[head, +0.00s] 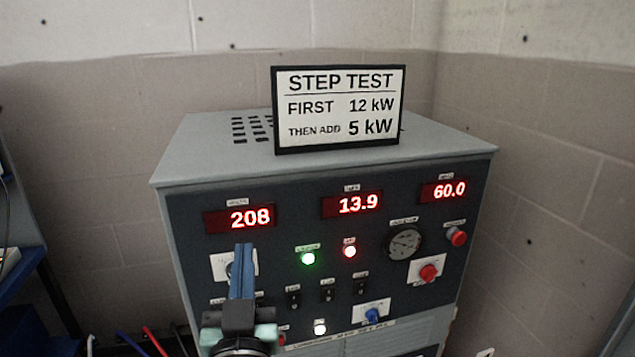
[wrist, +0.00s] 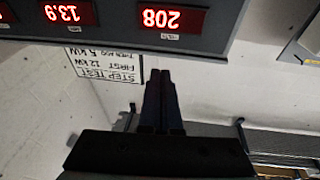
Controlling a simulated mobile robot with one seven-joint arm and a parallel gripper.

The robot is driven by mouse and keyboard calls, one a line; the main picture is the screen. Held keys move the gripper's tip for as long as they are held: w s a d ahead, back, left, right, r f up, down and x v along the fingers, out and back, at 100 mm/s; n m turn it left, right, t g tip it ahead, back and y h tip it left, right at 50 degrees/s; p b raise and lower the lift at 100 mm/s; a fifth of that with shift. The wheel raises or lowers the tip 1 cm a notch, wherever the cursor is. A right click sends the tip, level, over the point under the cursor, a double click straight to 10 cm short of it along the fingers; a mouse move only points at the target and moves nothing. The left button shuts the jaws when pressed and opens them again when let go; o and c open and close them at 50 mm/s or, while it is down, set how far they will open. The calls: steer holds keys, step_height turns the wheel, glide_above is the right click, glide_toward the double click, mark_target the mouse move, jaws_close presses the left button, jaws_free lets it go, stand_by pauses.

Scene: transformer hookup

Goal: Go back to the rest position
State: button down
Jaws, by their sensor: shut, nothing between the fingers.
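My gripper (head: 243,248) is shut and empty, its blue fingers together in front of the left side of a grey cabinet's dark control panel (head: 300,235). It partly hides a dial on a white plate (head: 220,266) at the panel's left. I cannot tell whether the fingertips touch it. In the wrist view, which is upside down, the closed fingers (wrist: 160,74) stand against a pale wall, below the panel's edge in the picture. The red displays read 208 (head: 240,218), 13.9 (head: 352,204) and 60.0 (head: 444,191).
A step test sign (head: 340,108) stands on the cabinet top. A green lamp (head: 308,258), a red lamp (head: 350,251) and a white lamp (head: 320,326) are lit. Cables (head: 155,341) lie at lower left.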

steer(key=s+d+r+t+h+p, duration=0.1)
steer(key=s+r, duration=0.4)
steer(key=r, duration=0.7)
steer(key=s+d+r+t+h+p, duration=0.1)
steer(key=s+d+r, duration=0.4)
steer(key=r, duration=0.7)
steer(key=s+d+r+m+t+h+p, duration=0.1)
steer(key=s+d+r+t+p, duration=0.2)
steer(key=r, duration=0.9)
steer(key=shift+s+d+t, duration=0.55)
steer(key=shift+s+t, duration=0.45)
steer(key=shift+s, duration=0.25)
